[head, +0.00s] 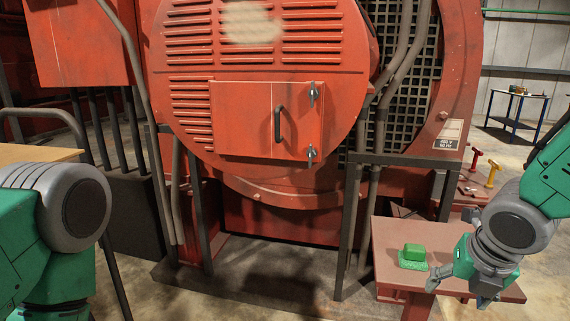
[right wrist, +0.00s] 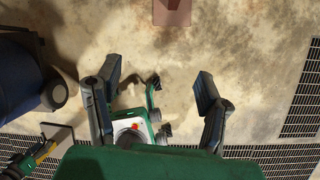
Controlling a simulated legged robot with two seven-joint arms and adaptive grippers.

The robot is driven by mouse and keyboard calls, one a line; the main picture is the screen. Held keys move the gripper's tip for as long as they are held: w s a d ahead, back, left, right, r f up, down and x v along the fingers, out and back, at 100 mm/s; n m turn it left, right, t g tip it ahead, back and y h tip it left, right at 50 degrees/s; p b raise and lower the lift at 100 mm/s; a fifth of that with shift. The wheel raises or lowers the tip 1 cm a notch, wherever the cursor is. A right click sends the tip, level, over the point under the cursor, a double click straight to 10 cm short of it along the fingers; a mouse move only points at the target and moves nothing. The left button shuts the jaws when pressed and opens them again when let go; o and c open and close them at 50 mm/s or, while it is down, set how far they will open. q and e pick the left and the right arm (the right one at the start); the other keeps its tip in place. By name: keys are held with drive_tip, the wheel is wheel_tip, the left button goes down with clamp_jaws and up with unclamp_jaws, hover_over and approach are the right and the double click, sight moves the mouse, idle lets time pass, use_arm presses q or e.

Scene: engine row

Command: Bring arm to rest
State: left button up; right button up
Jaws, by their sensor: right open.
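My right arm reaches in from the right in the head view. Its gripper (head: 463,288) hangs beside a green block (head: 413,256) at the red-brown stand. In the right wrist view the two dark fingers of the right gripper (right wrist: 157,82) are spread wide with nothing held between them, over a pale concrete floor. My left arm shows at the left edge of the head view as a grey joint and green links. The left gripper is out of the picture.
The red-brown stand (head: 392,243) is at the lower right. A large red engine housing (head: 190,110) fills the middle, with a shut door (head: 245,115) and black handle (head: 278,124). A wooden surface (head: 40,153) is at left. A small table (head: 515,108) stands far right.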

drive_tip(key=s+f+m+g, duration=0.3)
drive_tip(key=s+f+m, duration=2.1)
drive_tip(key=f+m, duration=0.4)
drive_tip(key=shift+s+a+f+m+y, duration=0.25)
drive_tip(key=shift+a+m, duration=0.2)
drive_tip(key=shift+m, duration=0.75)
